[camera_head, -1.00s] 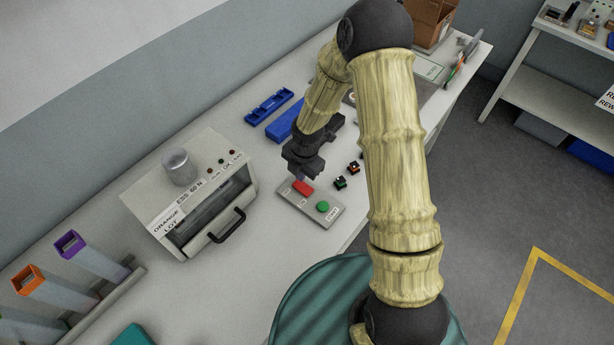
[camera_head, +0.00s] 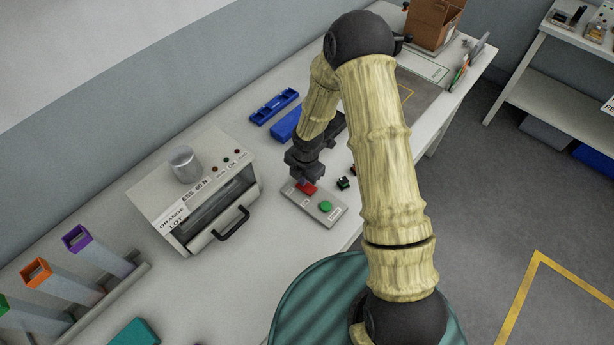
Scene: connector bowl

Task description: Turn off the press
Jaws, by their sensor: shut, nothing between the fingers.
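The press (camera_head: 195,190) is a white-grey box with a grey cylinder on top, a front handle and a label reading "ORANGE LOT". Beside it on the bench lies a grey control plate (camera_head: 317,207) with a red button (camera_head: 307,189) and a green button (camera_head: 325,206). My gripper (camera_head: 304,181) is shut and points down at the red button. Its fingertips are at or just above the button's far edge; I cannot tell whether they touch. Part of the red button is hidden behind the gripper.
Small dark connectors (camera_head: 343,183) lie right of the plate, partly hidden by my arm. Blue trays (camera_head: 274,107) lie behind the gripper. Tubes with orange and purple tops (camera_head: 77,238) stand at left. A cardboard box (camera_head: 434,22) stands at the far end.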

